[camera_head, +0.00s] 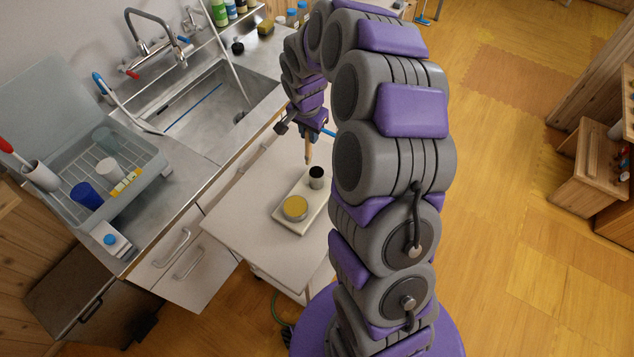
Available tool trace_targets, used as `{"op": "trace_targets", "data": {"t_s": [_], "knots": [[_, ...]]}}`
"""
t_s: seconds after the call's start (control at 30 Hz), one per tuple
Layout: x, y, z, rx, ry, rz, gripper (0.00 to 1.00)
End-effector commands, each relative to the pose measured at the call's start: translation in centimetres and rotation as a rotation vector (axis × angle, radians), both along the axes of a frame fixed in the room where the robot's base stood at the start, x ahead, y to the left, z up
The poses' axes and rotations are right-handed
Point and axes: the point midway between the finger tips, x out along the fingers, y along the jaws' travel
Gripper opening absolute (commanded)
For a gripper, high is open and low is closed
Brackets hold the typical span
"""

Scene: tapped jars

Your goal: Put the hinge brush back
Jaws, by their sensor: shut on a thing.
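My gripper (309,134) is above the white cart top, in the upper middle of the view, and points down. It is shut on a slim tan piece, seemingly the hinge brush (308,153), which hangs down from the jaws. A small blue part shows just right of the jaws; I cannot tell whether it belongs to the brush. Below is a pale tray (286,221) holding a dark-topped cup (317,177) and a round jar with a yellow top (295,208). The brush's lower tip appears just above and behind the cup; whether it touches anything is unclear.
The cart top (238,222) is bare left of the tray. My arm hides the cart's right side. Open floor lies right.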

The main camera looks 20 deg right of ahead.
Motion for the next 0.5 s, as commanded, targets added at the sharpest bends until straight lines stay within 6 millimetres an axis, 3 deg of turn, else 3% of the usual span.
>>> {"op": "trace_targets", "data": {"t_s": [0.17, 0.5], "knots": [[-1.8, -1.7, -0.3, -0.009, 0.045, -0.01, 0.0], [-1.8, -1.9, -5.6, -0.007, 0.046, -0.01, 0.0]]}}
